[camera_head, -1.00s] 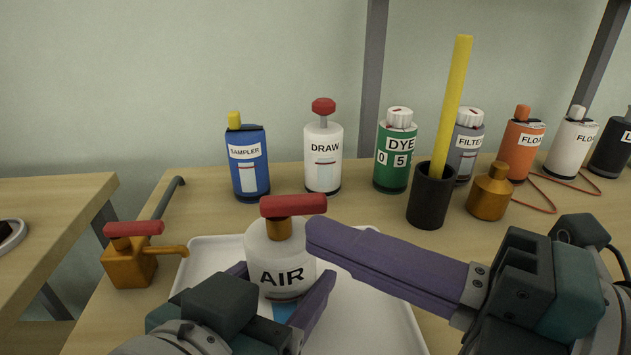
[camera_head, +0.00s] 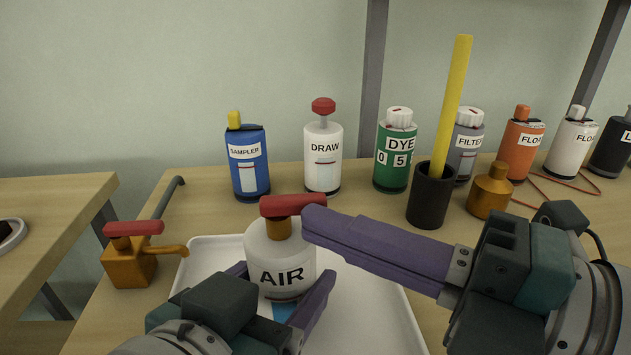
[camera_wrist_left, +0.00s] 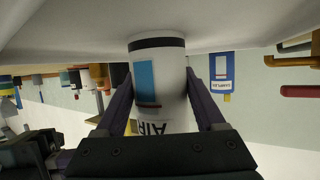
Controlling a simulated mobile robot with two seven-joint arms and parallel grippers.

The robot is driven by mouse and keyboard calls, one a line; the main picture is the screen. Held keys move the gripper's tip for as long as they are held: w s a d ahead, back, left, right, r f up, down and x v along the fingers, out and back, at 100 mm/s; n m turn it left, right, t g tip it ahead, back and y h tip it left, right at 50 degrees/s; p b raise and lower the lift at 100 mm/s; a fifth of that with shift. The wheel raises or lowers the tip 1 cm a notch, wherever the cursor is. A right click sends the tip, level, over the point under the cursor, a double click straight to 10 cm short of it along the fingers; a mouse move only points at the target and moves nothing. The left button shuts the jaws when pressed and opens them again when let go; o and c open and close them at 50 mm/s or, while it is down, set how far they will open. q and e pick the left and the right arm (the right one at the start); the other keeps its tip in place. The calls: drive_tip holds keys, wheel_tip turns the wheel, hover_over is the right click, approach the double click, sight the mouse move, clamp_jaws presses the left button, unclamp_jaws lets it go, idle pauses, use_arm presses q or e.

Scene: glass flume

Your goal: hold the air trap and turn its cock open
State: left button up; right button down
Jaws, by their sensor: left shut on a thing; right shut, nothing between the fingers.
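The air trap (camera_head: 280,250) is a white bottle labelled AIR, upright over the white tray. Its cock has a brass stem and a red handle (camera_head: 285,205), which points left to right in the head view. My left gripper (camera_head: 281,292) is shut around the bottle's body; the left wrist view shows a finger on each side of the bottle (camera_wrist_left: 160,85). My right gripper (camera_head: 312,222) is shut and empty. Its purple fingertips are at the right end of the red handle; I cannot tell whether they touch it.
The white tray (camera_head: 385,315) lies under the trap. A brass tap with a red handle (camera_head: 130,262) stands at left. A black holder (camera_head: 430,197) with a yellow stick stands right of the trap. Several labelled bottles, including DRAW (camera_head: 323,160), line the back.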

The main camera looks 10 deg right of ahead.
drive_tip(key=shift+w+d+n+g+y, duration=0.1)
drive_tip(key=shift+w+n+g+y, duration=0.15)
drive_tip(key=shift+n+g, duration=0.25)
drive_tip(key=n+g+y, duration=0.1)
drive_tip(key=g, duration=0.1)
drive_tip(key=w+n+g+y, duration=0.1)
drive_tip(key=n+g, duration=0.1)
drive_tip(key=w+d+n+g+y, duration=0.1)
drive_tip(key=g, duration=0.2)
drive_tip(key=shift+w+n, duration=0.2)
drive_tip(key=shift+n, duration=0.2)
drive_tip(key=shift+w+a+g, duration=0.15)
drive_tip(key=shift+w+a, duration=0.1)
drive_tip(key=shift+w, duration=0.55)
drive_tip(key=shift+w+a+g, duration=0.15)
drive_tip(key=shift+w+a, duration=0.1)
drive_tip(key=shift+w, duration=0.55)
drive_tip(key=shift+w+a, duration=0.15)
use_arm(q)
drive_tip(key=o, duration=1.5)
use_arm(e)
approach(327, 205)
drive_tip(key=w+d, duration=0.1)
drive_tip(key=w, duration=0.1)
drive_tip(key=w+d, duration=0.1)
drive_tip(key=shift+w+d+f, duration=0.3)
